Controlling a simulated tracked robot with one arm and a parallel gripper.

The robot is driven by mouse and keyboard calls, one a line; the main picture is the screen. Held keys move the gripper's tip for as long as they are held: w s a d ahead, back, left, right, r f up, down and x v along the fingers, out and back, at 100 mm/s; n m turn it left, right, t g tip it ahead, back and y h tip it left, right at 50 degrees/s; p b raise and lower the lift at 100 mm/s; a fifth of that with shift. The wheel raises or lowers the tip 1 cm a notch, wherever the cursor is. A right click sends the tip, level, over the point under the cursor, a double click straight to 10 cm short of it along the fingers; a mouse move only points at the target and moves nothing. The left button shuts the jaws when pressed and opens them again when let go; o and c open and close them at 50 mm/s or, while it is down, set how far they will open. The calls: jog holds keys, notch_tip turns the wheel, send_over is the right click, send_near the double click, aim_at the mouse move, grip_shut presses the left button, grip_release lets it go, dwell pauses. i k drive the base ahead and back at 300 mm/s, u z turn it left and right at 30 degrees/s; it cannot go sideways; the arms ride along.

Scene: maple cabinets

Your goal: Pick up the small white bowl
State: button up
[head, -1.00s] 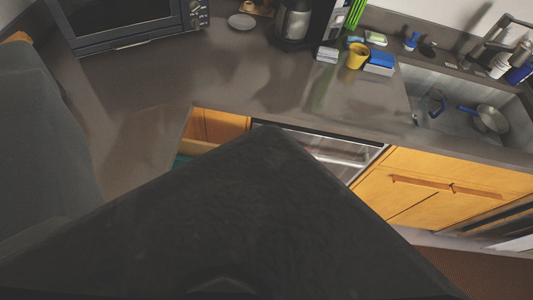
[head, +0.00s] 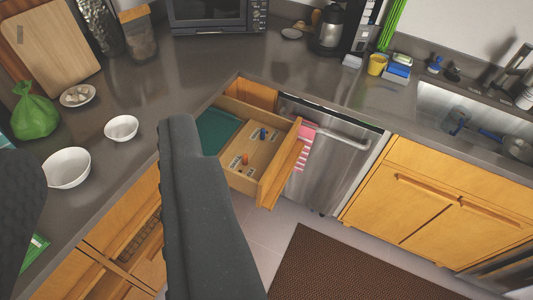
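The small white bowl (head: 121,128) stands upright and empty on the grey counter, left of centre. A larger white bowl (head: 68,168) stands nearer, to its lower left. A small white dish (head: 77,95) with pale lumps in it sits behind and to the left. Dark parts of my own arm cover the lower middle and the left edge. The middle part rises to the right of the small bowl in the picture and does not cover it.
An open drawer (head: 262,150) juts out beneath the counter, with small items inside. A green bag (head: 34,112) and a cutting board (head: 45,55) are at left. A microwave (head: 217,14) stands at the back. The counter right of the small bowl is clear.

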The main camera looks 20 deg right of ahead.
aim_at(122, 128)
jog(key=z, duration=0.55)
jog(key=i, duration=1)
jog(key=u, duration=0.05)
jog(key=k, duration=0.5)
jog(key=u, duration=0.65)
jog(key=i, duration=0.5)
jog(key=u, duration=0.35)
